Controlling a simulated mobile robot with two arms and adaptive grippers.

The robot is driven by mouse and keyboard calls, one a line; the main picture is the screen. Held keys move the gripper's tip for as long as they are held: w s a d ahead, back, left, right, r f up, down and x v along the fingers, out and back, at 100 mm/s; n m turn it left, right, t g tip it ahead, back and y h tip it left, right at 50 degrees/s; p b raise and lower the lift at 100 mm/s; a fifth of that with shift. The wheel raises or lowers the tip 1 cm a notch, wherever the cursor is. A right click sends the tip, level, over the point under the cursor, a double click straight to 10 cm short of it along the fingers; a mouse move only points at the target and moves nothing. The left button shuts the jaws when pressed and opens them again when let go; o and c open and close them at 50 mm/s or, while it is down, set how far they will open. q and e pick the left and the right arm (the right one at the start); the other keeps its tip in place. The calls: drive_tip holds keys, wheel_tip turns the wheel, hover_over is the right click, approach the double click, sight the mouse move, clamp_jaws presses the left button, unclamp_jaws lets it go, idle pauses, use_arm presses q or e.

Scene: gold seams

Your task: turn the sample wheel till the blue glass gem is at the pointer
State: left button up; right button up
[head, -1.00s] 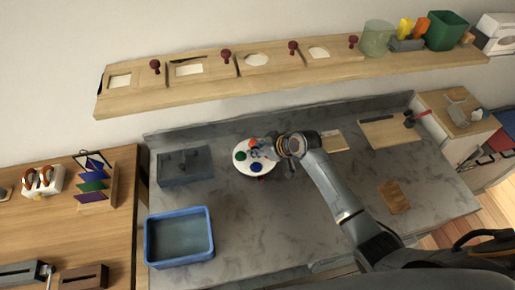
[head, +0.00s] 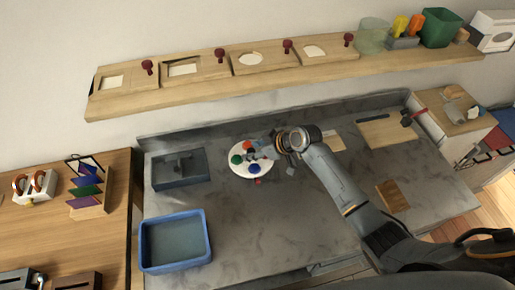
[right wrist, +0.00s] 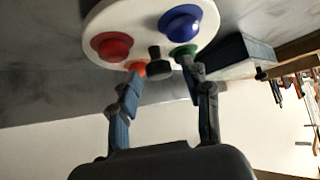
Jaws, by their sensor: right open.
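The white sample wheel (head: 237,170) lies on the grey counter in the head view, with colored gems on it. The blue gem (head: 254,168) is near the front edge, close to a small red pointer (head: 258,181) but slightly left of it. A green gem (head: 237,159) is at the left and an orange-red one (head: 247,146) at the back. My left gripper is out of view.
A grey box (head: 180,170) and a blue tray (head: 176,242) stand left of the wheel. Wooden boards (head: 388,131) lie to the right. A shelf (head: 200,94) runs along the wall behind. The counter in front of the wheel is clear.

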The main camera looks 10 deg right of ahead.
drive_tip(key=v, duration=1.2)
